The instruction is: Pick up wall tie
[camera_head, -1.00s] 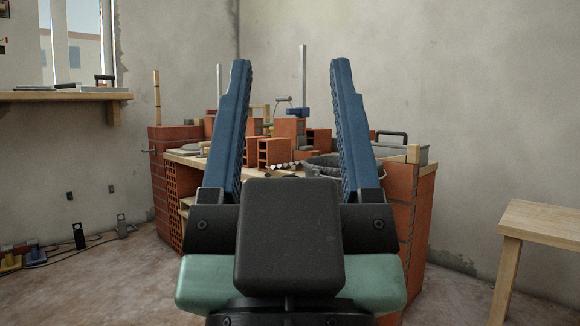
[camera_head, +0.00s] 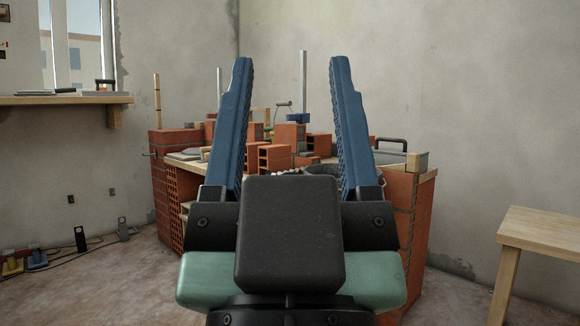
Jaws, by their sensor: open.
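My gripper (camera_head: 290,60) is open and empty, its two blue fingers pointing up and forward in front of the workbench. I cannot make out the wall tie for certain. A small row of shiny grey pieces (camera_head: 292,171) shows on the bench just above the gripper's dark body, too small and too covered to identify. The workbench top (camera_head: 190,165) lies beyond the fingers, and the gripper hides much of its near part. A dark bucket (camera_head: 322,170) stands on it, partly behind the right finger.
Several red hollow bricks (camera_head: 274,158) stand on the bench, with a blue clamp (camera_head: 298,118) behind. A grey tub with a dark handle (camera_head: 408,158) is at its right. A wooden stool (camera_head: 545,228) stands at far right, a wall shelf (camera_head: 60,100) at left. Floor at left holds cables.

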